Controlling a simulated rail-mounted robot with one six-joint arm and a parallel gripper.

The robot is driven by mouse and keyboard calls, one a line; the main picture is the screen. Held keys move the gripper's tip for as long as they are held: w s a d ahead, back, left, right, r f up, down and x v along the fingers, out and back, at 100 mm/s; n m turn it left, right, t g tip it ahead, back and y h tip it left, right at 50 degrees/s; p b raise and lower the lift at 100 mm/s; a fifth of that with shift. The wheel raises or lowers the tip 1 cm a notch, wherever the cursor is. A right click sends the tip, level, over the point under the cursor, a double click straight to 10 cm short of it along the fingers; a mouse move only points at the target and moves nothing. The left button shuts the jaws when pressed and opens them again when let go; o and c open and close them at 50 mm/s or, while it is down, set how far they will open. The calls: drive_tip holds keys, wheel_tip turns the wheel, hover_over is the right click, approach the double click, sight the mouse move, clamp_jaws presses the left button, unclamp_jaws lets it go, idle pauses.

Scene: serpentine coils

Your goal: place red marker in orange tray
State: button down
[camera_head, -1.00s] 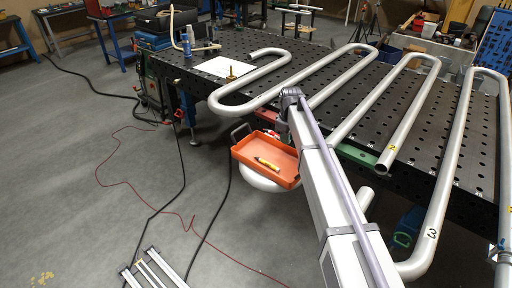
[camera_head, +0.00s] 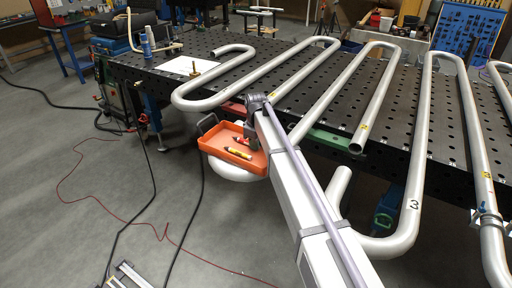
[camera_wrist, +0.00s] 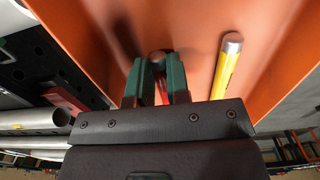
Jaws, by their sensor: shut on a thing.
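The orange tray (camera_head: 222,135) sits at the left of my arm in the head view and fills much of the wrist view (camera_wrist: 205,20). My gripper (camera_wrist: 157,80) is shut on the red marker (camera_wrist: 162,92), whose dark end points at the tray. In the head view, the red marker (camera_head: 242,141) shows within the tray's outline at its right side, beside my wrist. I cannot tell whether it touches the tray floor. A yellow marker (camera_wrist: 226,72) lies in the tray, to the right of my gripper in the wrist view and also in the head view (camera_head: 239,153).
A black perforated table (camera_head: 300,75) with long bent silver pipes (camera_head: 385,100) stands behind and right of the tray. A white sheet (camera_head: 188,66) lies at its left end. A red block (camera_wrist: 62,99) shows near the tray in the wrist view. Grey floor with cables is at left.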

drive_tip(key=shift+f, duration=0.25)
drive_tip(key=c, duration=1.1)
unclamp_jaws()
drive_tip(key=shift+r, duration=0.1)
wheel_tip(320, 180, up, 11)
drive_tip(key=p, duration=1)
drive_tip(key=shift+w, duration=0.15)
drive_tip(key=s+d+m, duration=0.4)
drive_tip(key=s+d, duration=0.3)
drive_tip(key=s, duration=0.4)
drive_tip(key=s+d+f+m, duration=0.1)
drive_tip(key=s+d+m, duration=0.3)
drive_tip(key=s+d, duration=0.4)
drive_tip(key=s+d+m, duration=0.4)
drive_tip(key=s+d, duration=0.3)
drive_tip(key=s, duration=0.8)
drive_tip(key=shift+s+d+f+b, duration=0.15)
drive_tip(key=shift+s+d+b, duration=0.05)
drive_tip(key=shift+b, duration=0.1)
